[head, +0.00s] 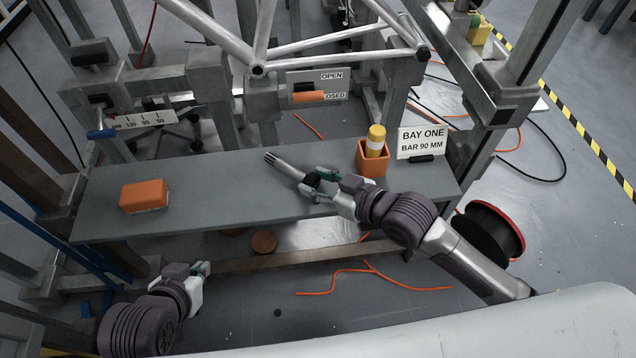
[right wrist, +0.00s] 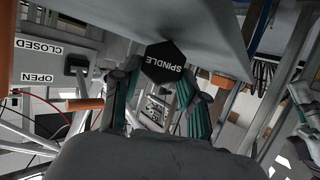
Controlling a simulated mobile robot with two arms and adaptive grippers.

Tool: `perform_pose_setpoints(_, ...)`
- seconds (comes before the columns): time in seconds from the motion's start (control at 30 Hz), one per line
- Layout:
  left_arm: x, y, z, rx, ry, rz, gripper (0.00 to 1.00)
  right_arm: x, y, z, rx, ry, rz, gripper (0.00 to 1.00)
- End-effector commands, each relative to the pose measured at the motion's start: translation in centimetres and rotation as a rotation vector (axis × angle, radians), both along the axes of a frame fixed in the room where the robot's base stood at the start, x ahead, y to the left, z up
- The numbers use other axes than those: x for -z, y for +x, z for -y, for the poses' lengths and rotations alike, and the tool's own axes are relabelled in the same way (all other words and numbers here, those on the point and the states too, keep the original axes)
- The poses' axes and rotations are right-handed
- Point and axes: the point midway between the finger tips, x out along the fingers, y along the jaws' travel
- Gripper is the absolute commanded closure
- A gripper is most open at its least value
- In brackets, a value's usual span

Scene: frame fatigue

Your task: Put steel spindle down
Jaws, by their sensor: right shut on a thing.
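The steel spindle (head: 283,167) is a grey rod with a slotted tip, pointing left and away over the grey bench top (head: 235,190) in the head view. My right gripper (head: 316,184) is shut on its near end. In the right wrist view the spindle's black hexagonal end face (right wrist: 163,62), marked SPINDLE, shows between the green-padded fingers (right wrist: 160,105). The rod behind that face is hidden there. I cannot tell whether the spindle touches the bench top. My left gripper (head: 203,269) is low in front of the bench at the left, with no object visible in it; its finger gap is unclear.
An orange block (head: 144,196) lies on the bench's left part. A metal frame with an OPEN/CLOSED panel (head: 316,87) rises behind. The bench's middle is clear.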

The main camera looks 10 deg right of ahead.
Motion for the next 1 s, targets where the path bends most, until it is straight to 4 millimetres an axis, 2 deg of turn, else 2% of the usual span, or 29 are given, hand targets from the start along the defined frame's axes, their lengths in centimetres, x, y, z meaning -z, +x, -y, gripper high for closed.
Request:
perform_pose_setpoints(0.37, -0.1, 0.1, 0.0, 0.0, -0.001, 0.008, 1.0, 0.3, 0.0, 0.0, 0.0, 0.0, 0.0, 0.99)
perform_pose_setpoints(0.4, -0.1, 0.1, 0.1, 0.0, -0.002, 0.009, 1.0, 0.3, 0.0, 0.0, 0.0, -0.001, -0.001, 0.51)
perform_pose_setpoints(0.5, -0.1, 0.1, 0.1, 0.0, -0.001, 0.008, 1.0, 0.3, 0.0, 0.0, 0.0, -0.001, -0.001, 0.34)
perform_pose_setpoints(0.9, -0.1, 0.0, 0.1, 0.001, -0.001, 0.003, 1.0, -0.2, -0.1, 0.1, 0.0, 0.0, 0.0, 0.32)
perform_pose_setpoints(1.0, 0.4, -1.1, -0.4, -0.006, 0.014, -0.063, 1.0, -0.4, -0.9, 0.8, 0.0, -0.003, -0.003, 0.32)
